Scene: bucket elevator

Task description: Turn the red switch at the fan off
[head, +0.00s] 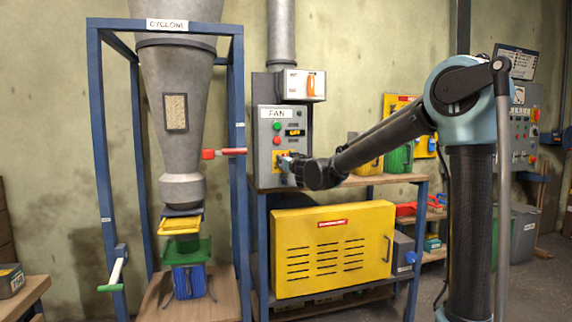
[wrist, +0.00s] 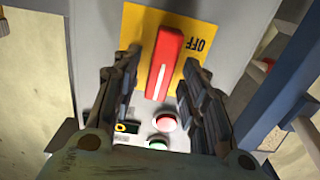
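The red switch (wrist: 166,62) is a bar-shaped handle with a white line, mounted on a yellow plate (wrist: 135,30). In the wrist view it stands nearly upright, leaning slightly. An upside-down OFF mark (wrist: 195,45) shows to its right. My gripper (wrist: 160,70) is open, with one finger on each side of the handle; I cannot tell whether either touches it. In the head view my gripper (head: 288,164) is at the yellow plate (head: 277,158) low on the grey FAN box (head: 265,150) and hides the switch handle.
A red button (wrist: 165,121) and a green one (wrist: 156,143) sit near the switch in the wrist view. A blue frame post (wrist: 285,100) runs along its right side. In the head view a yellow louvred cabinet (head: 333,250) stands below, and a red lever (head: 222,153) juts out to the left.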

